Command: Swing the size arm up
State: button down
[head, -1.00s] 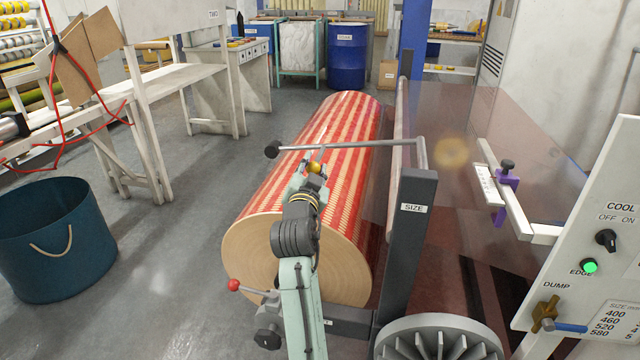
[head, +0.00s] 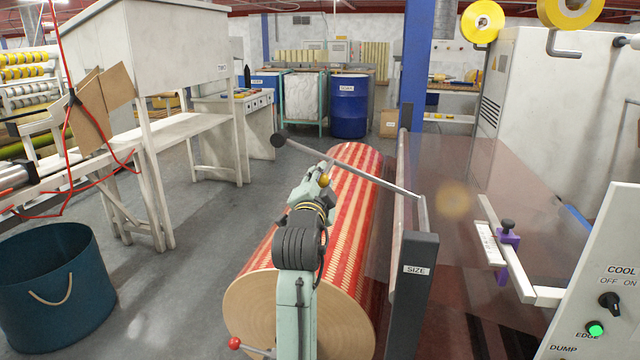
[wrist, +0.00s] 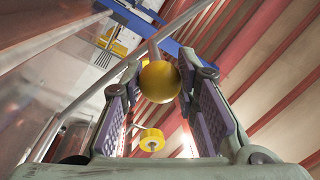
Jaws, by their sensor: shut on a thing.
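The size arm (head: 375,180) is a thin grey rod. The rod slants, with the left end higher than the right. A gold ball (head: 324,180) sits on a short stem from the rod; it also shows in the wrist view (wrist: 159,82). My gripper (head: 322,177) is shut on this gold ball, with a purple-padded finger on each side. My arm hides part of the roll below.
A large red and cream patterned roll (head: 352,230) lies under the size arm. A reddish clear sheet (head: 500,190) is to the right, with a control panel (head: 605,290) at front right. A blue-green bin (head: 48,265) stands at left. Air above the rod looks free.

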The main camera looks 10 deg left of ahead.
jog(key=shift+r, duration=0.4)
jog(key=c, duration=1.2)
grip_release()
jog(key=shift+d+f, duration=0.1)
jog(key=shift+f, duration=0.1)
jog(key=s, duration=0.8)
jog(key=s+a+f, duration=0.1)
jog(key=s, duration=0.3)
